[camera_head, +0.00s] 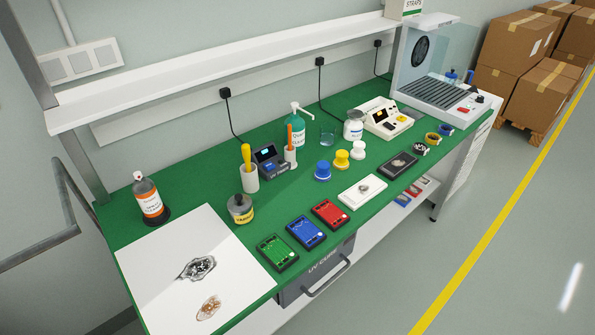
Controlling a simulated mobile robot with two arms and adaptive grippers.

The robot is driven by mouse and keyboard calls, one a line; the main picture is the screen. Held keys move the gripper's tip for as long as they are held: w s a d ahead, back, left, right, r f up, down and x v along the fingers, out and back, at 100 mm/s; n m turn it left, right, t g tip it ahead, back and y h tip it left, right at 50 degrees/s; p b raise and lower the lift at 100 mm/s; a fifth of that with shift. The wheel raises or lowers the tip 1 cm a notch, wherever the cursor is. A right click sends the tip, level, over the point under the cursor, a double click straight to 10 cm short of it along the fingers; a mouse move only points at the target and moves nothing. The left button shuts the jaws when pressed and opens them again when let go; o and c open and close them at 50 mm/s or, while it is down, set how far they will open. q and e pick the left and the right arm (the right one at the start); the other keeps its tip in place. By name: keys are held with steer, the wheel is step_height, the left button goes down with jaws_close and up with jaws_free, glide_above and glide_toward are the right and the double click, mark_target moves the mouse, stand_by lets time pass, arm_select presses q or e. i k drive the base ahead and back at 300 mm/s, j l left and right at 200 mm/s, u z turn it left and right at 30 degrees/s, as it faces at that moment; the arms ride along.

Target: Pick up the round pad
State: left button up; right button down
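I cannot tell for sure which thing is the round pad. A dark round base (155,218) shows under the orange-labelled bottle (151,202) at the left of the green bench. Small round knob-like pieces stand mid-bench: one blue (322,172), one yellow (342,159) and one white (358,150). Small round rolls lie at the right, including a yellow-and-dark one (432,139). A white flat device (349,197) has a small round grey thing (364,188) on it. Neither of my grippers is in view.
Green, blue (306,232) and red boxes line the front edge. A white sheet (160,265) with two patterned pieces covers the left. Bottles, cups and a tin (241,209) stand behind. A clear-walled cabinet (435,85) fills the right end; a shelf (200,75) runs above.

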mark_target(322, 174)
steer(key=i+l+u, duration=0.15)
steer(key=l+u, duration=0.25)
steer(key=i+l+u, duration=0.15)
steer(key=l+u, duration=0.65)
steer(key=i, duration=0.05)
